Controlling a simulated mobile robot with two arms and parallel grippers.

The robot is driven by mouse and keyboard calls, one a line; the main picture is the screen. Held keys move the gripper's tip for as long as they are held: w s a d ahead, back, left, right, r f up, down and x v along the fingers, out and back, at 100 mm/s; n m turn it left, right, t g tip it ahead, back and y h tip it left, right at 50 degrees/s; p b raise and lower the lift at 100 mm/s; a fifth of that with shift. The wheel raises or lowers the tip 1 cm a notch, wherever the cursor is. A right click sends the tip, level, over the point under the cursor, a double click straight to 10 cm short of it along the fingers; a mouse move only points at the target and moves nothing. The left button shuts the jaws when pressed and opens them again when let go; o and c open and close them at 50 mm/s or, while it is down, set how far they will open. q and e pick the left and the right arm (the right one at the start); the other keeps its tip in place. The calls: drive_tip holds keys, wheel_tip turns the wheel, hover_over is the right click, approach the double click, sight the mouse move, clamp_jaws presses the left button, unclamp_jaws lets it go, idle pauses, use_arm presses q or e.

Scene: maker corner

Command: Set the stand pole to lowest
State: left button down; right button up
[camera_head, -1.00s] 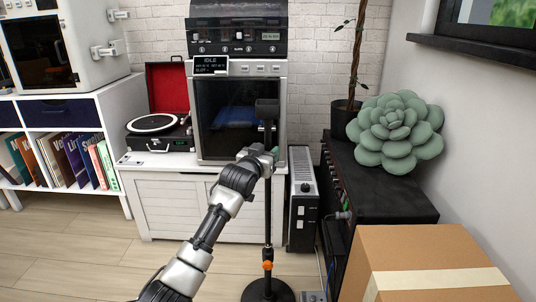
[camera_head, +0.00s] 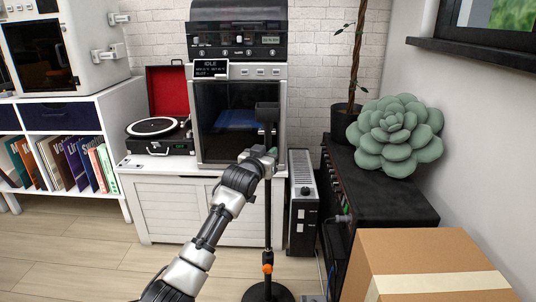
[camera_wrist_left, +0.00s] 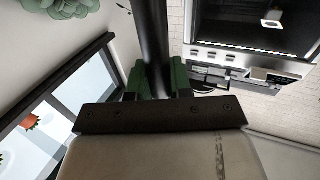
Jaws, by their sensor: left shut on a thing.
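The stand is a thin black pole (camera_head: 268,215) standing upright on a round black base (camera_head: 267,291), with an orange collar (camera_head: 267,268) low on the pole. A dark rectangular head (camera_head: 267,112) sits at its top. My left gripper (camera_head: 266,156) is shut on the pole's upper part, a little below the head. In the left wrist view the green-lined fingers (camera_wrist_left: 161,78) close on both sides of the dark pole (camera_wrist_left: 155,35). My right gripper is not in view.
A white cabinet (camera_head: 178,205) with a record player (camera_head: 160,135) and a glass-fronted machine (camera_head: 238,120) stands behind the pole. A black heater-like unit (camera_head: 302,212), a cardboard box (camera_head: 420,260) and a succulent (camera_head: 395,133) are to the right. Floor at left is clear.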

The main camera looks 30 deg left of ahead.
sight(267, 185)
use_arm(q)
wheel_tip(267, 185, down, 10)
drive_tip(key=shift+f, duration=0.35)
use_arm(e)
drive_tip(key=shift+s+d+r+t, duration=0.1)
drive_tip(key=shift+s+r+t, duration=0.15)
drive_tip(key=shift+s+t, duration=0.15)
use_arm(q)
drive_tip(key=c, duration=1.1)
unclamp_jaws()
drive_tip(key=shift+f, duration=0.1)
drive_tip(key=shift+o, duration=0.4)
drive_tip(key=shift+r, duration=0.2)
drive_tip(key=shift+s, duration=0.15)
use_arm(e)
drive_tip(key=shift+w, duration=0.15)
